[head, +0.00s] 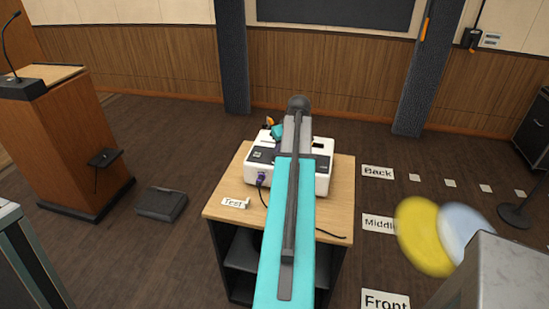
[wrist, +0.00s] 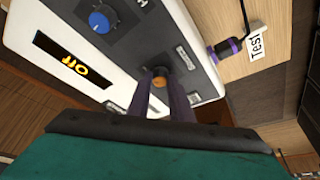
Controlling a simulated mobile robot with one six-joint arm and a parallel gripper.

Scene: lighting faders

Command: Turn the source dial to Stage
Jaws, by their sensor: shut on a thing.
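The white lighting console (head: 262,172) stands on a wooden table in the head view, partly hidden by my arm. In the wrist view the console (wrist: 205,60) shows close up. My gripper (wrist: 161,78) has its two dark purple fingers around an orange dial (wrist: 159,82) and is shut on it. A blue dial (wrist: 99,20) sits apart, further up the panel. The small panel labels are too small or tilted to read, so I cannot tell the dial's setting.
A purple plug with a cable (wrist: 226,48) enters the console's edge. A "Test" card (head: 235,203) lies on the table (head: 222,214). A lectern (head: 62,140) stands at left. Floor cards "Back" (head: 378,172), "Middle" and "Front" lie at right.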

